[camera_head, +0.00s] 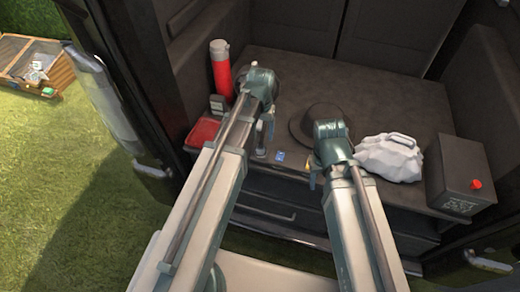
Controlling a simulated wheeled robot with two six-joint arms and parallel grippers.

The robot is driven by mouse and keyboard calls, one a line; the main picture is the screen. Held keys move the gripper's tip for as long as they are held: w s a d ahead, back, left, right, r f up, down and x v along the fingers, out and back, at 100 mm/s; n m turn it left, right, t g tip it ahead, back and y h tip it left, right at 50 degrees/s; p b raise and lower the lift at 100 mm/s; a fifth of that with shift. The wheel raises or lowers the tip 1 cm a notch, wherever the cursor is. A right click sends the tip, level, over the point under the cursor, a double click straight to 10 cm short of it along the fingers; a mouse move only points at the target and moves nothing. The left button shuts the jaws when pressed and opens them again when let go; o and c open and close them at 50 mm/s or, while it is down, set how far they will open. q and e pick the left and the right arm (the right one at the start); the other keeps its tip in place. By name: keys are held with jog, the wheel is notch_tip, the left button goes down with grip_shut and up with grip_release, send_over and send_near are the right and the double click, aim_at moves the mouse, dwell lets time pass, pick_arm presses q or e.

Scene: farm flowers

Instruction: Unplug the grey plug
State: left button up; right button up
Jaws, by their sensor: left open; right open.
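I cannot make out a grey plug for certain; it may be hidden behind my arms or too small to see. My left gripper (266,138) hangs mostly hidden behind its wrist, over the front middle of the dark vehicle cargo floor (285,66). My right gripper (312,178) is partly hidden by its wrist, at the front edge of that floor in front of a dark hat. Both grippers are open, and I see nothing held in them.
A red bottle (220,74), black device (217,105) and red flat case (202,132) stand at left. A dark hat (298,127), white bag (388,160) and black box with red knob (456,172) are at right. A blue card (280,155) lies between the arms.

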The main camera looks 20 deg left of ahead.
aim_at(261, 144)
pick_arm(q)
notch_tip(261, 144, down, 9)
jog(key=b, duration=0.8)
jog(key=shift+b, duration=0.4)
jog(key=shift+c, duration=0.3)
grip_shut()
jog(key=shift+r, duration=0.15)
jog(key=shift+r+p, duration=2.95)
jog(key=shift+p, duration=0.15)
